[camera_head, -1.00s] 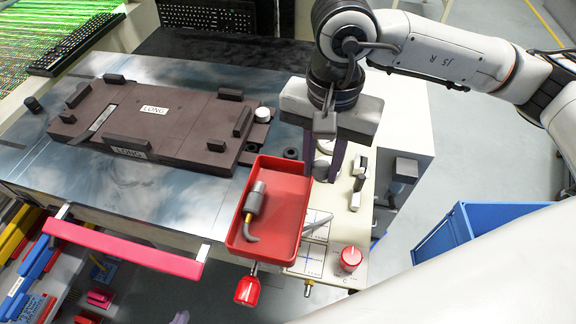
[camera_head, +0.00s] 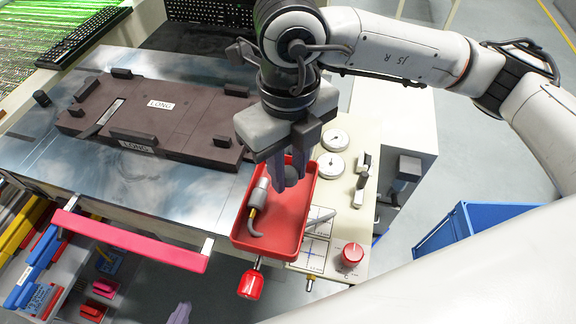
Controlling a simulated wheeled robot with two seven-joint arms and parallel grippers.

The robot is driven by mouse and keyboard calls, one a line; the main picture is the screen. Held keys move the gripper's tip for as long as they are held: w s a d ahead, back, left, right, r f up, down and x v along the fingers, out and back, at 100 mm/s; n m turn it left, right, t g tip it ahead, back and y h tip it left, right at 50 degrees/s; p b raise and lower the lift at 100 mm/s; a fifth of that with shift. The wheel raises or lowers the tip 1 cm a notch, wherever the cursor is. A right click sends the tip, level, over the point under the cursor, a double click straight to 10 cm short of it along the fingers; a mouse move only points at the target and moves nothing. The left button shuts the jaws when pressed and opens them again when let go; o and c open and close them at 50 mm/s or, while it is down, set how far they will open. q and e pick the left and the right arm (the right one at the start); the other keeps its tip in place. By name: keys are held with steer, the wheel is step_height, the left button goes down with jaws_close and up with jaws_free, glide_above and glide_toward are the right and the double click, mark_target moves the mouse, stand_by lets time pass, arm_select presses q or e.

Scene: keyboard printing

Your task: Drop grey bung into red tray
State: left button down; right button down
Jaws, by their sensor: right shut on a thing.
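The red tray (camera_head: 290,240) sits at the front edge of the bench. Inside its left part lies a grey cylinder with a bent end (camera_head: 257,200). My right gripper (camera_head: 291,178) is above the back part of the tray, its purple fingers pointing down. It is shut on the dark grey bung (camera_head: 292,180), which is partly hidden by the fingers; I cannot tell its exact height over the tray floor. My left gripper (camera_head: 180,314) shows only as small purple fingertips at the bottom edge, away from the tray; its opening is unclear.
A brown plate with blocks (camera_head: 190,122) covers the bench at left. Two round dials (camera_head: 331,164) and a red knob (camera_head: 352,254) are right of the tray. A red-handled part (camera_head: 251,284) sticks out in front. A pink bar (camera_head: 130,240) runs along the front left.

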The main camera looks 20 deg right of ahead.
mark_target(288, 172)
steer(key=shift+f, duration=0.3)
steer(key=shift+f+b, duration=1.45)
steer(key=shift+f, duration=1.3)
steer(key=c, duration=1.4)
jaws_free()
steer(key=shift+r, duration=0.1)
step_height(288, 172, up, 10)
steer(key=shift+r, duration=0.1)
